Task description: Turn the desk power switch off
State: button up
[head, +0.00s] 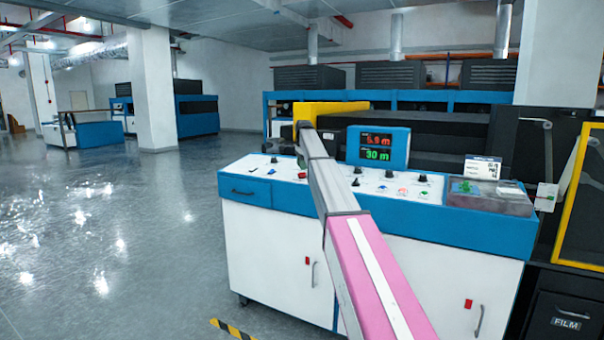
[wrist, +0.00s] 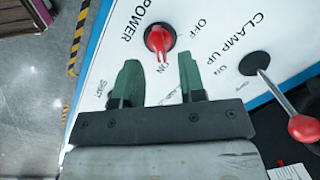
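The power switch (wrist: 160,38) is a red rotary knob on a black round base, on the white panel of the desk (head: 430,228). Its pointer faces the ON mark in the wrist view; OFF is printed on the other side. My gripper (wrist: 159,62) has two green fingers, spread apart and empty. The knob lies just ahead of the gap between the fingertips, roughly centred. I cannot tell whether the fingers touch the panel. In the head view my arm crosses over the desk and the gripper is not clearly visible.
The clamp-up lever (wrist: 285,105), with a red ball tip, stands close to the right of my gripper. A display (head: 378,147) and several knobs are on the desk top. A clear tray (head: 490,200) sits at its right end. Floor on the left is open.

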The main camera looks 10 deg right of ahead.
aim_at(302, 174)
jog(key=f, duration=0.4)
jog(key=shift+w, duration=0.25)
jog(key=c, duration=0.6)
jog(key=shift+n, duration=0.4)
jog(key=n, duration=0.3)
jog(key=shift+n+g, duration=0.3)
jog(key=n, duration=0.4)
jog(key=shift+h, duration=0.3)
jog(key=n, duration=0.5)
jog(key=shift+w+a+g, duration=0.1)
jog(key=shift+g, duration=0.2)
jog(key=n+h, duration=0.1)
jog(key=n, duration=0.3)
jog(key=shift+n, duration=0.4)
